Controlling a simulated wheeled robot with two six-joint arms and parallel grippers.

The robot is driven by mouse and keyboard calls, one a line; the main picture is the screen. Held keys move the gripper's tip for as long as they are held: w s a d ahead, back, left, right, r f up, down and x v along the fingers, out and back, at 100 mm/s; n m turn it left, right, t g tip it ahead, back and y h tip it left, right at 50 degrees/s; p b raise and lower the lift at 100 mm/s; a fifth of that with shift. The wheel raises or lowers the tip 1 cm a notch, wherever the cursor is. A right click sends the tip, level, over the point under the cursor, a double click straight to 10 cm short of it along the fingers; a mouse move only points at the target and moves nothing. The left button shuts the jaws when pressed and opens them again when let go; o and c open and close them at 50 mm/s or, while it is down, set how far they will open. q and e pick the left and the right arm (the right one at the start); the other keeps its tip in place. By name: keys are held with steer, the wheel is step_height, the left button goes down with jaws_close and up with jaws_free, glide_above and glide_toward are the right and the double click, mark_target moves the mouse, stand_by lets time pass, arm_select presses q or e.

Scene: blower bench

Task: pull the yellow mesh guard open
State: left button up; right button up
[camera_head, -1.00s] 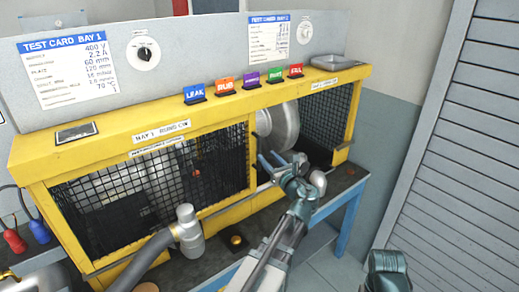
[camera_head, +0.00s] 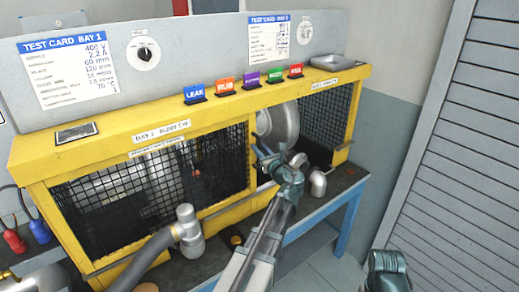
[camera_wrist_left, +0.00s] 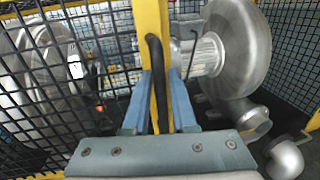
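The yellow mesh guard (camera_head: 150,190) closes the front of the left bay, a black grid in a yellow frame. In the left wrist view its yellow upright (camera_wrist_left: 152,22) stands in the middle, with a black vertical handle (camera_wrist_left: 157,75) in front of it. My left gripper (camera_head: 267,152) is at the guard's right edge. In the wrist view its blue fingers (camera_wrist_left: 159,90) stand either side of the handle, with narrow gaps beside it; firm contact does not show. My right gripper's fingers are not seen.
A silver blower (camera_head: 283,125) stands in the right bay, beside my left gripper. A grey hose with a metal fitting (camera_head: 188,232) is in front of the guard. Metal elbows (camera_head: 318,182) lie at the bench's right. A grey shutter (camera_head: 455,190) is far right.

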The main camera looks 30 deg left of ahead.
arm_select(q)
jaws_close()
stand_by(1.1)
